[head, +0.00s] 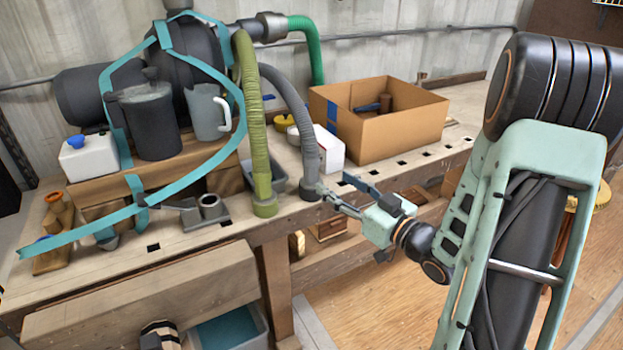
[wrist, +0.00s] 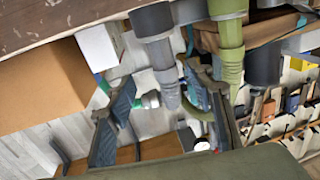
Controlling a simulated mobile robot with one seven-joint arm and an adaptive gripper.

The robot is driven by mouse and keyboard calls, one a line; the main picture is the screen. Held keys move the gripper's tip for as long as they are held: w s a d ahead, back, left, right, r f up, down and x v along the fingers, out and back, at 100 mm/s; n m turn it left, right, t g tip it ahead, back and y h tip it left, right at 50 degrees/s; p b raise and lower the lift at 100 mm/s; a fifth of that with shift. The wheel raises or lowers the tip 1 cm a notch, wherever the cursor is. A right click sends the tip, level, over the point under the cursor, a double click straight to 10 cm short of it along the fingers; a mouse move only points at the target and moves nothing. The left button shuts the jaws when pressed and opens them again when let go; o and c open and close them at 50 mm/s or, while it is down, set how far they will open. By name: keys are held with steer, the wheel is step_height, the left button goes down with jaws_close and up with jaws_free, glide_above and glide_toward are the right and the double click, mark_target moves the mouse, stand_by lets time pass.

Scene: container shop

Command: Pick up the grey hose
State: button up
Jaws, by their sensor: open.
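The grey hose (head: 299,118) hangs from the pipework at the back and comes down to a dark cuff (head: 310,190) near the bench's front edge. My gripper (head: 335,186) is open and empty, just right of this cuff. In the wrist view the grey hose (wrist: 161,62) shows in the gap between the two spread fingers of my gripper (wrist: 160,78). I cannot tell how far the fingertips reach along its sides. A fingertip appears very close to the cuff in the head view.
A green ribbed hose (head: 254,130) stands close left of the grey one. A white box (head: 331,150) and an open cardboard box (head: 400,131) are behind and right. A teal strap (head: 90,222) loops around machinery and jugs on the left. Wooden floor is clear at lower right.

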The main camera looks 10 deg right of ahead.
mark_target(311, 156)
steer(key=x, duration=0.4)
steer(key=shift+w+a, duration=0.15)
steer(key=shift+w, duration=0.05)
steer(key=shift+b+x, duration=0.7)
steer(key=shift+x, duration=2)
steer(key=shift+s+a, duration=0.15)
jaws_close()
steer(key=shift+r, duration=0.1)
steer(key=shift+r+p, duration=0.3)
steer(key=shift+r, duration=0.2)
step_height(311, 156, up, 3)
steer(key=shift+f+p, duration=0.15)
steer(key=shift+p, duration=0.4)
steer(key=s+a+r, duration=0.9)
steer(key=s, duration=0.1)
steer(key=shift+a, duration=0.35)
